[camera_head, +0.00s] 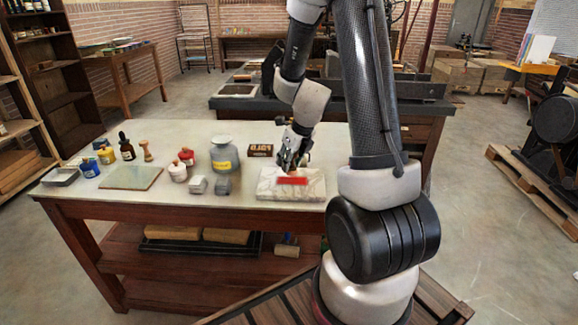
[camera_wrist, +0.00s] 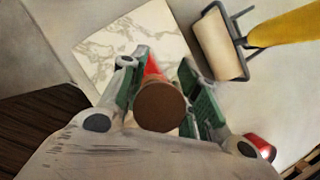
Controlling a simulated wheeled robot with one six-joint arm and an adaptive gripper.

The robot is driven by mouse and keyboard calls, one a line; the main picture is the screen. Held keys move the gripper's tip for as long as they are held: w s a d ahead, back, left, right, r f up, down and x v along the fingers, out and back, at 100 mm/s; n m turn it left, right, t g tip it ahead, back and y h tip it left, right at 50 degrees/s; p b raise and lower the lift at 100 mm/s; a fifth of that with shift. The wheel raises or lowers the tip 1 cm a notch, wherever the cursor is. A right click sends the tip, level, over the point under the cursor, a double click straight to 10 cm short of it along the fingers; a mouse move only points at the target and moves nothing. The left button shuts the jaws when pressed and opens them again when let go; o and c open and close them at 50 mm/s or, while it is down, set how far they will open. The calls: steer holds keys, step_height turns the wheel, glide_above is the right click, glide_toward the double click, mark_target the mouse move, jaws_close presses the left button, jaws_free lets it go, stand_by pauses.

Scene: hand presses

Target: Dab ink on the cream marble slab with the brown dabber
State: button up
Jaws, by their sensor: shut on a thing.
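The cream marble slab (camera_head: 313,187) with grey veins lies on the table in the head view. It also shows at the upper left of the wrist view (camera_wrist: 110,62). A red patch (camera_head: 293,181) shows on its top below my gripper (camera_head: 289,168), and a red strip (camera_wrist: 152,67) shows between the fingers in the wrist view. My gripper (camera_wrist: 160,90) is shut on the brown dabber (camera_wrist: 160,106), whose round brown end faces the wrist camera. The dabber's far end is hidden, so I cannot tell whether it touches the slab.
A roller (camera_wrist: 217,43) with a yellow handle (camera_wrist: 285,27) lies right of the slab in the wrist view. Left of the slab stand grey blocks (camera_head: 198,185), a large grey jar (camera_head: 224,156) and red-lidded jars (camera_head: 178,173). A dark block (camera_head: 260,150) lies behind.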

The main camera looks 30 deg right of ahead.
steer(key=shift+r, duration=2.25)
